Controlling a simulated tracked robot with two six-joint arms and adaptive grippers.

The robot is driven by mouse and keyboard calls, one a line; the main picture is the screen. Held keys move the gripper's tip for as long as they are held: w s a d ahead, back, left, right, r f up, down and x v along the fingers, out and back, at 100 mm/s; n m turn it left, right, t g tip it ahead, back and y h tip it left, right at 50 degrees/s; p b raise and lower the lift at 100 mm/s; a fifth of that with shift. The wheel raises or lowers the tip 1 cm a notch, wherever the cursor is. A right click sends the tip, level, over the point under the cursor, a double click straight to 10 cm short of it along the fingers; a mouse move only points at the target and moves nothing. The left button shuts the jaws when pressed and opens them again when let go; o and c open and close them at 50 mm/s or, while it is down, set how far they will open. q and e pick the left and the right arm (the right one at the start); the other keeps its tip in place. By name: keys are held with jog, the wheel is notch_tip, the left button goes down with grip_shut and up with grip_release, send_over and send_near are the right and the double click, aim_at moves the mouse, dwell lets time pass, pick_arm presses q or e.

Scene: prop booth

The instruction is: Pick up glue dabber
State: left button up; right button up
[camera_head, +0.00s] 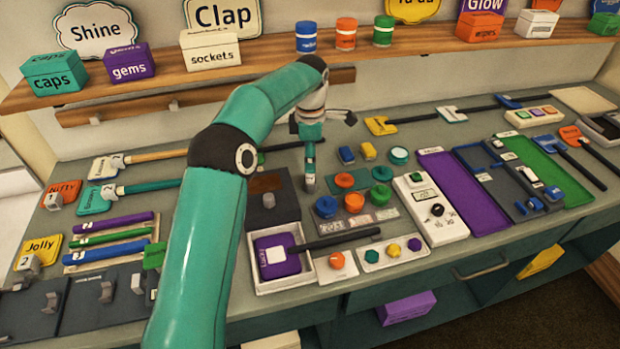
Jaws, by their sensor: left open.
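My left arm reaches in from the bottom over the bench, and its open gripper (318,125) hangs above the middle of it. Dark finger parts stand apart on either side. A slim upright piece (310,172), teal above and grey below, stands directly under the gripper beside the dark tray (288,214). I cannot tell whether it is the glue dabber or whether the gripper touches it. The tray has a brown patch and a small grey block (268,201). No label marks the glue dabber. My right gripper is not in view.
Red, blue and green round pots (353,202) stand close right of the upright piece. A white tray (262,289) holds a purple paddle with a black handle. A white control box (430,210) and a purple tray (462,196) lie further right. A shelf (258,63) runs behind.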

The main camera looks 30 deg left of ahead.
aim_at(310, 177)
pick_arm(q)
jog(key=shift+s+d+f+p, duration=0.15)
jog(key=shift+f+p, duration=0.25)
jog(key=shift+f, duration=2.35)
grip_shut()
